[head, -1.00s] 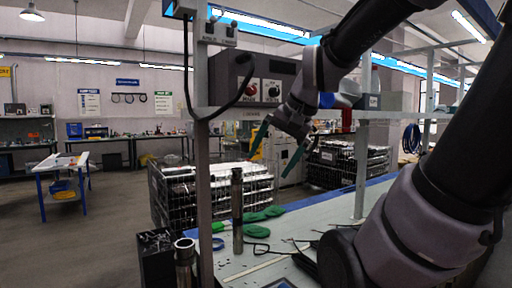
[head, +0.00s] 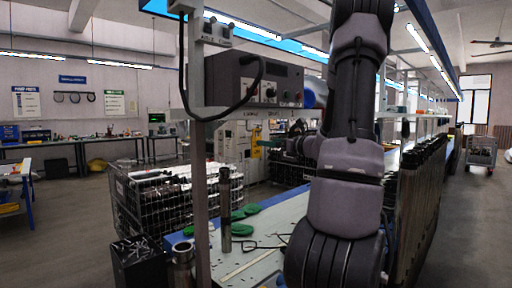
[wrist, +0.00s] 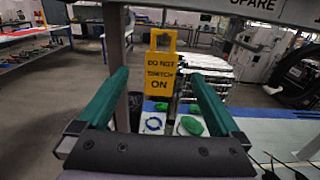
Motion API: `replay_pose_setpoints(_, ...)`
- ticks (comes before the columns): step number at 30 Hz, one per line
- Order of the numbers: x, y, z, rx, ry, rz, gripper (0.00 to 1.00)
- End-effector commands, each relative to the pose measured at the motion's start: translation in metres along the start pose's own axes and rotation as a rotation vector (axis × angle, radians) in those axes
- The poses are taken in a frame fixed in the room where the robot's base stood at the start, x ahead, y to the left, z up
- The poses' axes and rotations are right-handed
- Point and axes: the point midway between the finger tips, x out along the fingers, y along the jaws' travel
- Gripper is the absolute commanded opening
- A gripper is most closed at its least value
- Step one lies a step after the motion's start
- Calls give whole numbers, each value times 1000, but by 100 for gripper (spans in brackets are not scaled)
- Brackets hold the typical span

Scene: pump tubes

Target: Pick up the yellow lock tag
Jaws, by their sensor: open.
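The yellow lock tag (wrist: 161,72) hangs upright in the middle of the wrist view, with black lettering reading "DO NOT SWITCH ON" and a yellow loop at its top. My gripper (wrist: 160,76) is open, its two green fingers spread left and right of the tag in the picture. Nothing is held. I cannot tell whether the tag is between the fingertips or just beyond them. In the head view my arm stands in the middle and hides most of the gripper.
A grey post (head: 201,200) stands at the bench, with a dark control box (head: 262,80) beside it. A metal tube (head: 226,208) stands on the bench (head: 270,226) near green gloves (head: 243,212). Wire crates (head: 140,200) stand behind. Open floor lies at left.

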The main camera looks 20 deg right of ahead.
Motion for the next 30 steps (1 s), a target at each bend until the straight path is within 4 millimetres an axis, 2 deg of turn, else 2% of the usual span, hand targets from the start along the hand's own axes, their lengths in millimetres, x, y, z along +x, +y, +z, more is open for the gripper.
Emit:
replay_pose_setpoints(3,19,1,0,-2,1,4,100)
replay_pose_setpoints(11,41,0,0,-3,2,3,100)
replay_pose_setpoints(18,76,-2,-1,-4,2,5,100)
replay_pose_setpoints(21,83,-2,0,-4,2,4,100)
replay_pose_setpoints(28,84,-2,0,-5,3,3,100)
replay_pose_setpoints(30,84,-2,0,-5,3,3,73)
